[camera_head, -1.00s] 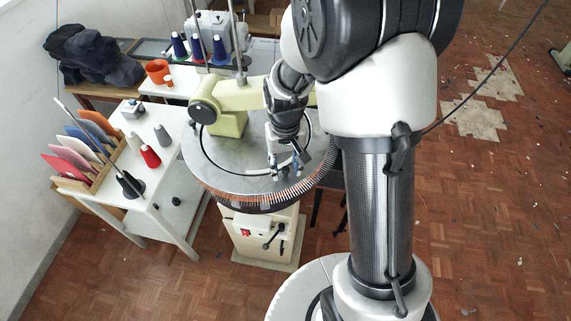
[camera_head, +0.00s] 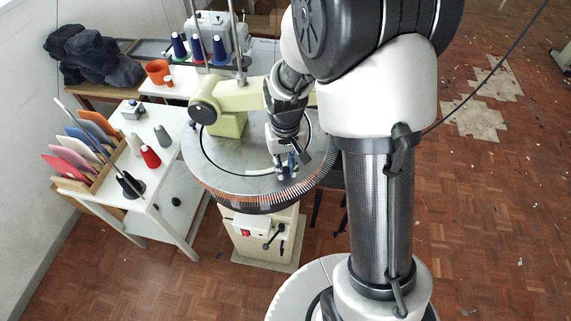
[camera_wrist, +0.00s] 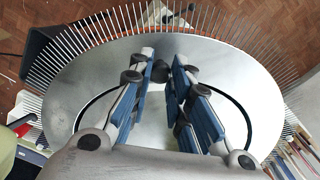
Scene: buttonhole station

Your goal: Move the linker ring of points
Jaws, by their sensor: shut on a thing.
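The linker ring of points (camera_head: 247,199) runs around the rim of a round grey plate (camera_head: 222,170). Its upright points show white, with an orange-red stretch at the front. The ring fans across the top of the wrist view (camera_wrist: 198,24). My gripper (camera_head: 287,173) reaches down over the plate's front right, inside the row of points. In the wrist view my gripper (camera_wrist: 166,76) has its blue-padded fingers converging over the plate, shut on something.
A cream machine arm (camera_head: 232,93) stands over the plate's back. A white table (camera_head: 150,205) with yarn cones (camera_head: 150,156) and a rack of coloured panels (camera_head: 80,160) is at the left. Thread spools (camera_head: 198,46) stand behind. Wooden floor (camera_head: 490,220) is open at the right.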

